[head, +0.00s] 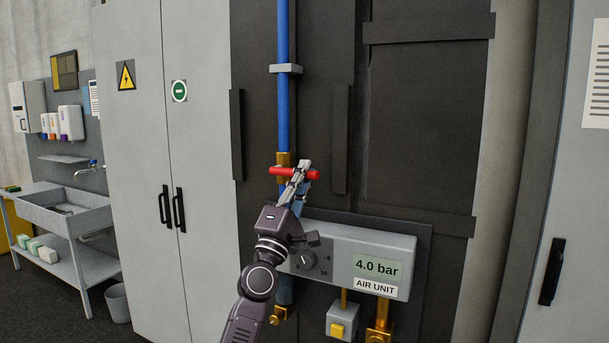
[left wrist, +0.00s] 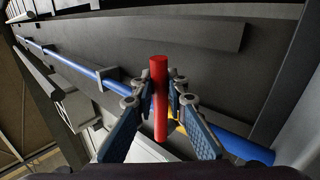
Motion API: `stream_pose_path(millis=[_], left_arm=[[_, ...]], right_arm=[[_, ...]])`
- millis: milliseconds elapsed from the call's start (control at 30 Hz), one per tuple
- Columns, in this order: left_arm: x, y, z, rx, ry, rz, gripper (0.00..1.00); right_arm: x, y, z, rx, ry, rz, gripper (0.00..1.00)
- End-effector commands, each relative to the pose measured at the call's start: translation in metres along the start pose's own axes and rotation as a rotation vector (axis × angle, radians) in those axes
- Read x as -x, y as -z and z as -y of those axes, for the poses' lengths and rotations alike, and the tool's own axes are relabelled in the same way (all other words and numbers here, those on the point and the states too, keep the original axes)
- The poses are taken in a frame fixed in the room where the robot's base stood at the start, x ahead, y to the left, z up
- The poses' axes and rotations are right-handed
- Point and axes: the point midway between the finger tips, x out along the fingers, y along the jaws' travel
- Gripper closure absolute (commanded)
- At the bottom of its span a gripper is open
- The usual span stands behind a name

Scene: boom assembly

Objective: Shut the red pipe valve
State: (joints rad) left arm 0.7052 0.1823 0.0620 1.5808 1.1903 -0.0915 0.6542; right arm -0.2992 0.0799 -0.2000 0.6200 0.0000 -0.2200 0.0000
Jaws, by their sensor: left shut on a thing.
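The red valve handle (head: 282,172) sits on the brass valve body (head: 284,158) of a vertical blue pipe (head: 284,100). In the head view the handle lies about crosswise to the pipe. My left gripper (head: 301,174) reaches up from below and is shut on the handle. In the left wrist view the red handle (left wrist: 159,95) stands between the two fingers of my left gripper (left wrist: 160,95), with the blue pipe (left wrist: 90,75) running diagonally behind. The gripper hides part of the valve and pipe in the head view. My right gripper is not in view.
A grey air unit (head: 345,252) with a dial and a 4.0 bar display is mounted close below and right of my gripper. A box with a yellow button (head: 337,329) hangs under it. Grey cabinet doors (head: 170,130) stand left. A sink bench (head: 62,212) is at far left.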

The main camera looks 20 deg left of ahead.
Motion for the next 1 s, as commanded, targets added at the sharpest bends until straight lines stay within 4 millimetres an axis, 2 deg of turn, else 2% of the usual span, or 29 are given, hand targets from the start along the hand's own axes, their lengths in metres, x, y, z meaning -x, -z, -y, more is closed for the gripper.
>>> stream_pose_path(millis=[33,67,133,500,667,1000], left_arm=[[-0.001,0.001,-0.003,0.002,-0.007,-0.003,1.00],[-0.001,0.001,-0.004,0.002,-0.007,-0.004,0.86],[-0.001,0.001,-0.004,0.001,-0.007,-0.004,0.79],[0.006,0.001,-0.001,0.000,-0.003,-0.001,0.79],[0.029,0.000,0.000,0.001,-0.001,-0.001,0.79],[0.095,0.000,0.000,-0.002,-0.001,0.000,0.79]], right_arm=[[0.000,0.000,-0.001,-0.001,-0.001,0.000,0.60],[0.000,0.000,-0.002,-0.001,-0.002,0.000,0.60],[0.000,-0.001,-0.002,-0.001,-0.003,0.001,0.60],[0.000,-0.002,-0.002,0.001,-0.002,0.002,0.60],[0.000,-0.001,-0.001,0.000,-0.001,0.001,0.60],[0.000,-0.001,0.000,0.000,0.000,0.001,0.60]])
